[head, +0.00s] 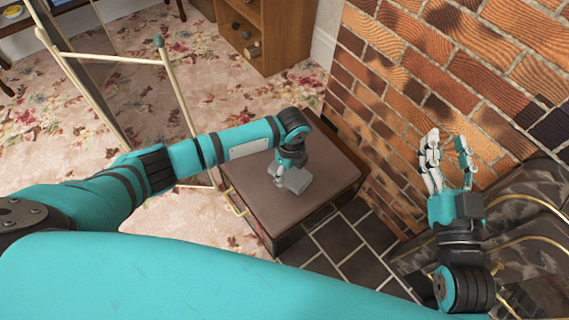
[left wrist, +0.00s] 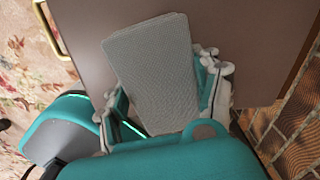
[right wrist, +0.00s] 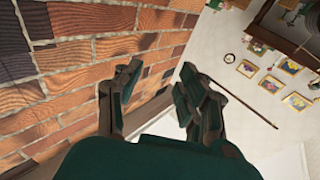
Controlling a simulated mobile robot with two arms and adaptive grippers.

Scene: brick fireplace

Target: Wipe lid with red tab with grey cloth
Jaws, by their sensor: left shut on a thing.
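The brown lid (head: 325,165) lies flat on top of a dark box beside the brick wall. It fills much of the left wrist view (left wrist: 250,40); I cannot make out a red tab on it. My left gripper (head: 287,176) is over the middle of the lid and shut on the grey cloth (head: 297,181). In the left wrist view the cloth (left wrist: 155,75) is a flat grey pad between the fingers. I cannot tell whether it touches the lid. My right gripper (head: 447,160) is raised near the bricks, open and empty, also in the right wrist view (right wrist: 157,90).
The brick wall (head: 430,75) rises close to the right of the box. A gold handle (head: 236,203) is at the lid's left side. A pale wooden frame (head: 178,95) stands on the floral carpet (head: 225,95), with a wooden shelf (head: 275,35) behind. Dark tiles (head: 335,237) lie in front.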

